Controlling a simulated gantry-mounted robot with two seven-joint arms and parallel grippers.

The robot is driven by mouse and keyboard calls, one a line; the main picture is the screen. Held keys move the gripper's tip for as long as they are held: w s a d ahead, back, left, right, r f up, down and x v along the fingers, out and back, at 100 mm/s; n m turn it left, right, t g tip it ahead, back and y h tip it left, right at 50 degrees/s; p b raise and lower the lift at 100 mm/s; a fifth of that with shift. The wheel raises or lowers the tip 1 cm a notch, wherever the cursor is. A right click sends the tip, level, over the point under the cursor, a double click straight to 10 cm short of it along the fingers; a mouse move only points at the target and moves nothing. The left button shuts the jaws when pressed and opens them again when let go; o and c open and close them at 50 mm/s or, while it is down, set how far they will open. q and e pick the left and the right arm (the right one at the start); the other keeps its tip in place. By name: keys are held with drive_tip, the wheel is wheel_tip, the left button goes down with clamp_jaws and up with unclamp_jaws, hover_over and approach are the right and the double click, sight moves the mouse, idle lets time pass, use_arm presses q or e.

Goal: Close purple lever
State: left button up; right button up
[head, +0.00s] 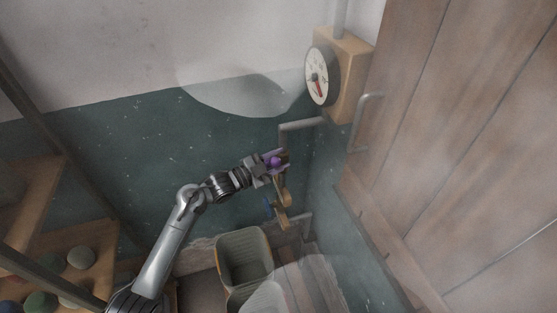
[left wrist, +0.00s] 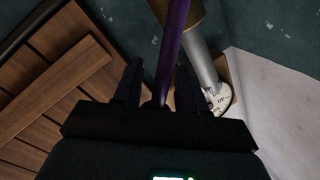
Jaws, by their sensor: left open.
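The purple lever (head: 275,161) is on the pipework below the gauge in the head view, partly covered by my left gripper (head: 278,164). In the left wrist view the purple lever (left wrist: 172,45) is a long bar running down from the top edge to between the two dark fingers of my left gripper (left wrist: 160,82). The fingers are open, one on each side of the bar, with a gap visible beside it. Whether either finger touches it cannot be told. The lever's lower end is hidden by the gripper body. My right gripper is not in view.
A round gauge (head: 318,77) on a wooden block hangs above. A grey bin (head: 243,257) stands beneath. A plank door (head: 460,110) with a metal handle (head: 362,120) is at right. Shelves with stones (head: 80,258) stand left.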

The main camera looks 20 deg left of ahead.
use_arm(q)
drive_tip(key=shift+c, duration=0.2)
clamp_jaws()
drive_tip(key=shift+d, duration=0.1)
wheel_tip(320, 180, down, 6)
drive_tip(key=s+d+m+h+b, duration=0.2)
drive_tip(key=m+b, duration=0.8)
drive_tip(key=b, duration=0.5)
drive_tip(key=shift+s+f+m+t+h, duration=0.15)
drive_tip(key=shift+s+m+t+h, duration=0.1)
drive_tip(key=shift+m+t+h, duration=0.15)
